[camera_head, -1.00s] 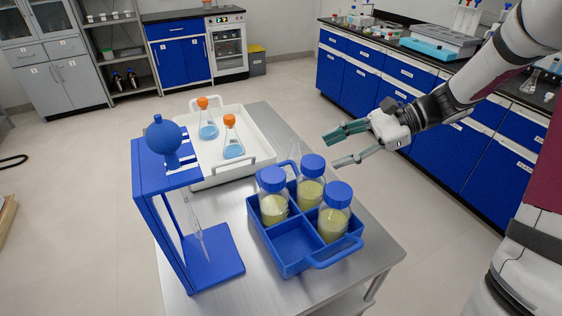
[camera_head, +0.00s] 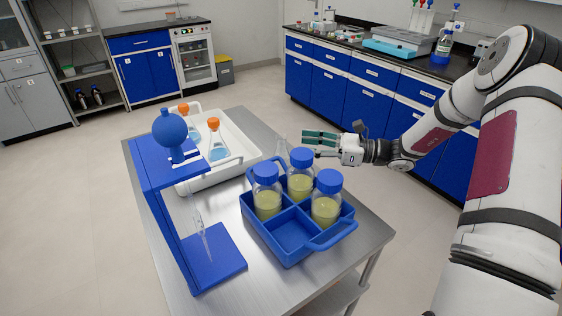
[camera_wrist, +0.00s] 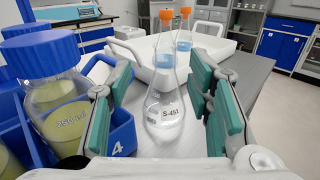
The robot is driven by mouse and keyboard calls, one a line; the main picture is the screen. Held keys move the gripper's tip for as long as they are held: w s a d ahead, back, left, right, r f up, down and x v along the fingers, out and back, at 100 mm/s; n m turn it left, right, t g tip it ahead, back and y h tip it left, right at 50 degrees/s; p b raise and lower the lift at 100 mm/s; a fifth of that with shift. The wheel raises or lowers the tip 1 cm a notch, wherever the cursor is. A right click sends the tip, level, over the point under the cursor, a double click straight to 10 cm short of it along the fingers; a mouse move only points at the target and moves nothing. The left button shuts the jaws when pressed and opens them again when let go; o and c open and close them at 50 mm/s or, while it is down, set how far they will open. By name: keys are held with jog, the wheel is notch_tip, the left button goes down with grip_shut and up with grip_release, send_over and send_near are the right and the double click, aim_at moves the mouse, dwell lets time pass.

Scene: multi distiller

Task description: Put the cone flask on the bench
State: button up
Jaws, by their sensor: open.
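A clear, empty-looking cone flask labelled S-451 (camera_wrist: 165,112) stands upright on the metal cart behind the blue bottle rack. Only its faint glass outline (camera_head: 281,148) shows in the head view. My gripper (camera_head: 306,142) is open, just to the right of the flask in the head view. In the wrist view the teal finger pads of my gripper (camera_wrist: 162,80) stand on either side of the flask, with gaps on both sides. The dark-topped bench with blue drawers (camera_head: 345,42) runs along the back right.
The blue rack (camera_head: 285,235) holds three blue-capped bottles (camera_head: 267,203) close to the flask. A white tray (camera_head: 240,140) with two orange-capped flasks (camera_head: 217,150) of blue liquid lies behind. A blue stand (camera_head: 165,175) is at left. The cart's right front (camera_head: 365,240) is clear.

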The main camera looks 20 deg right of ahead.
aim_at(282, 138)
jog(key=shift+w+x, duration=0.15)
jog(key=shift+x, duration=1.8)
jog(key=shift+w+x, duration=0.2)
jog(key=shift+x, duration=1.8)
jog(key=shift+d+r, duration=0.15)
jog(key=shift+d, duration=0.05)
grip_shut()
